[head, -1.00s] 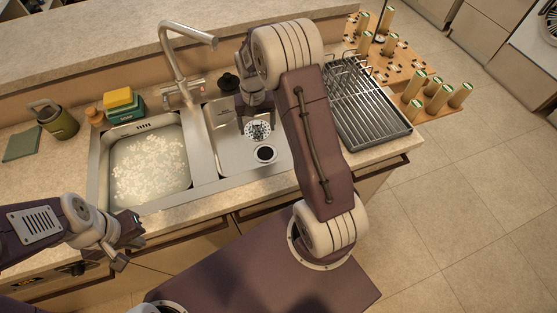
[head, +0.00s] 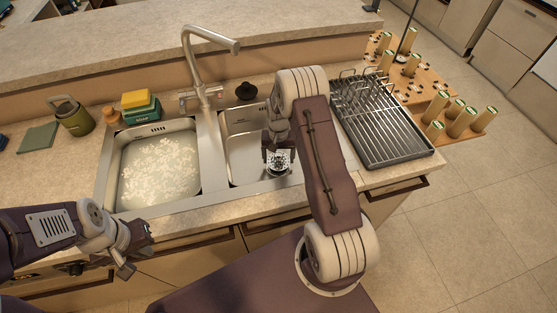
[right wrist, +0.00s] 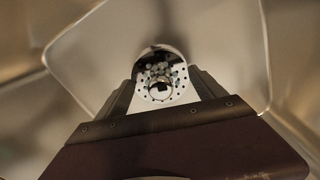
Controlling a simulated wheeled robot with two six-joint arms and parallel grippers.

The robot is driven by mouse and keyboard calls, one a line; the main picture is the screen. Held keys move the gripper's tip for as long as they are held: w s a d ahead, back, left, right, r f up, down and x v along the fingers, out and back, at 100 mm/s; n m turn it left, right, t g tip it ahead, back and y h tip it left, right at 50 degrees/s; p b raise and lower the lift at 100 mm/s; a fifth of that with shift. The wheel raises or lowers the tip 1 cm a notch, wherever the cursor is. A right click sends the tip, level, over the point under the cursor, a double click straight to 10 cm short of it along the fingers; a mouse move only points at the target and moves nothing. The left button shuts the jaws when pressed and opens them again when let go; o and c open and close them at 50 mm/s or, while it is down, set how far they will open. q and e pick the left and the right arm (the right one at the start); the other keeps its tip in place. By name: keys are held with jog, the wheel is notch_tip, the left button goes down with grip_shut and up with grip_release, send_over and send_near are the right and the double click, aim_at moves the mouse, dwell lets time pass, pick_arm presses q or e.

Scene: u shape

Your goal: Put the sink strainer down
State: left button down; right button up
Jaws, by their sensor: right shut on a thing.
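The sink strainer (head: 279,160) is a round, perforated metal piece. It also shows in the right wrist view (right wrist: 162,84). My right gripper (head: 277,154) is shut on it, over the right sink basin (head: 243,150). In the right wrist view, the strainer sits between the fingertips with the basin below, and a dark round opening (right wrist: 163,54) shows partly behind it. I cannot tell whether the strainer touches the basin floor. In the head view the drain is hidden. My left gripper (head: 133,245) is at the lower left, in front of the counter; its jaws are unclear.
The left basin (head: 157,125) holds cloudy water with foam. A tall faucet (head: 190,60) stands behind the basins. A black stopper (head: 246,91) is on the rear ledge. A metal dish rack (head: 385,130) stands to the right. Sponges (head: 138,104) and a green canister (head: 75,118) are at left.

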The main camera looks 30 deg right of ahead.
aim_at(278, 162)
jog(key=shift+w+f, duration=0.1)
jog(key=shift+f, duration=0.8)
jog(key=shift+f+b, duration=0.4)
jog(key=shift+f, duration=0.2)
jog(key=o, duration=1.5)
jog(key=shift+r, duration=0.15)
